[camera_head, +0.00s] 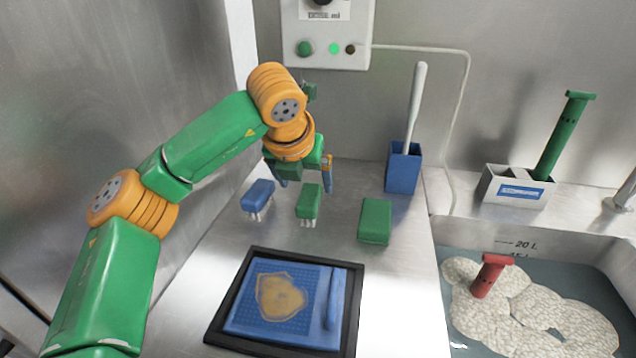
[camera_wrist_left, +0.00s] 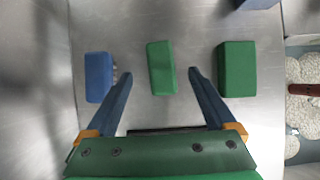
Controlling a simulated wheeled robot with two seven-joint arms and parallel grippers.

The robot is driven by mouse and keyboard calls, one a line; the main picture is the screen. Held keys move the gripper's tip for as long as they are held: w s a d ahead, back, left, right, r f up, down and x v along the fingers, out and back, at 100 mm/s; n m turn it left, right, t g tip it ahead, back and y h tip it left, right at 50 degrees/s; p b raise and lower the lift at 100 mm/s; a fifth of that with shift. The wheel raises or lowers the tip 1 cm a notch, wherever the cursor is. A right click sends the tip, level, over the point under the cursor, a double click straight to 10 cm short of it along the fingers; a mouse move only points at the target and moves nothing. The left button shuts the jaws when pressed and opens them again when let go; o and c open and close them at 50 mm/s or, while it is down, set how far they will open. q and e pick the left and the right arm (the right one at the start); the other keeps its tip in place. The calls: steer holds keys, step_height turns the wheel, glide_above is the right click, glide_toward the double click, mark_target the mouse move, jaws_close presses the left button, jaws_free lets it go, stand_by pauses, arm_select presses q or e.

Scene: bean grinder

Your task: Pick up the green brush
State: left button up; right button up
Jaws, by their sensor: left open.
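The green brush (camera_head: 309,202) lies on the steel counter with pale bristles showing at its near end. In the left wrist view the green brush (camera_wrist_left: 161,68) is a green block ahead of the fingertips, roughly centred between them. My left gripper (camera_head: 305,178) is open and empty, above and behind the brush in the head view. In the left wrist view its two blue fingers (camera_wrist_left: 160,80) are spread apart, and neither touches the brush. My right gripper is not in view.
A blue brush (camera_head: 258,196) lies left of the green one, and a plain green block (camera_head: 375,221) lies right. A black-framed tray (camera_head: 356,318) is in front. A blue holder (camera_head: 403,170) with a white handle stands behind right. A sink basin (camera_head: 600,253) is at far right.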

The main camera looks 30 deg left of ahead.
mark_target(309, 195)
arm_select(q)
steer(key=shift+f, duration=0.7)
steer(key=p+x, duration=0.1)
steer(key=x, duration=0.4)
steer(key=shift+w, duration=0.1)
steer(key=shift+d+r, duration=0.1)
steer(key=shift+r, duration=0.05)
steer(key=c, duration=0.4)
jaws_close()
